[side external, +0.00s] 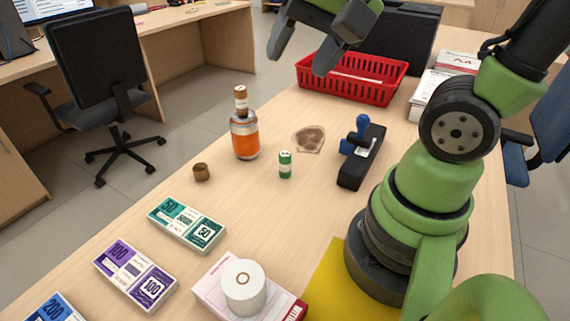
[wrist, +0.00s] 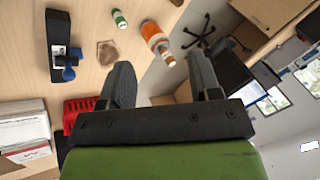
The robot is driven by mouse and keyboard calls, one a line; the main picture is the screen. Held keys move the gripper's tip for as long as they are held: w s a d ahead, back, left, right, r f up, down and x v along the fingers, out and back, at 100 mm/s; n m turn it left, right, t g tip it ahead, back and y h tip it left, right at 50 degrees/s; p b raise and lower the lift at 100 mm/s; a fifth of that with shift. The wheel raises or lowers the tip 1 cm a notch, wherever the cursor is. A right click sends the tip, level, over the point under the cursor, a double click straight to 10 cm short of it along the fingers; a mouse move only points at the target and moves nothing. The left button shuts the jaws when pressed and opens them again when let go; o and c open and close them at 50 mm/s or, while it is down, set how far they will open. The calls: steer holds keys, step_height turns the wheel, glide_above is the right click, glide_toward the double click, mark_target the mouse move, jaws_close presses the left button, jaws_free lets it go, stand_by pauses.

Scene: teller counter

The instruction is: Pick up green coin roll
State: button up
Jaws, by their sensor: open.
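The green coin roll (side external: 285,164) stands upright on the wooden counter, with a white band around its middle. It also shows in the wrist view (wrist: 119,18), near the top edge. My gripper (side external: 297,65) is open and empty, high above the counter toward the back, well apart from the roll. In the wrist view its two fingers (wrist: 163,85) point up the picture with nothing between them.
A brown patch (side external: 309,139) lies behind; a red basket (side external: 351,80) stands farther back. Banknote bundles (side external: 187,225) lie in front.

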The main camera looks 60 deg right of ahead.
steer(key=w+d+f+m+g, duration=0.2)
steer(key=w+d+f+m, duration=0.1)
steer(key=w+f+m, duration=0.15)
steer(key=m+g, duration=0.4)
steer(key=m, duration=0.8)
glide_toward(284, 165)
steer(key=shift+s+f+n+h, duration=0.2)
steer(key=shift+f+n+h, duration=0.1)
steer(key=shift+h, duration=0.1)
step_height(284, 165, down, 4)
steer(key=shift+f, duration=0.25)
steer(key=shift+w+d+f, duration=0.1)
steer(key=shift+w+f, duration=0.05)
steer(key=shift+f, duration=1.35)
steer(key=shift+w+d+f, duration=0.1)
steer(key=shift+w+f, duration=0.1)
steer(key=shift+f, duration=1.3)
jaws_close()
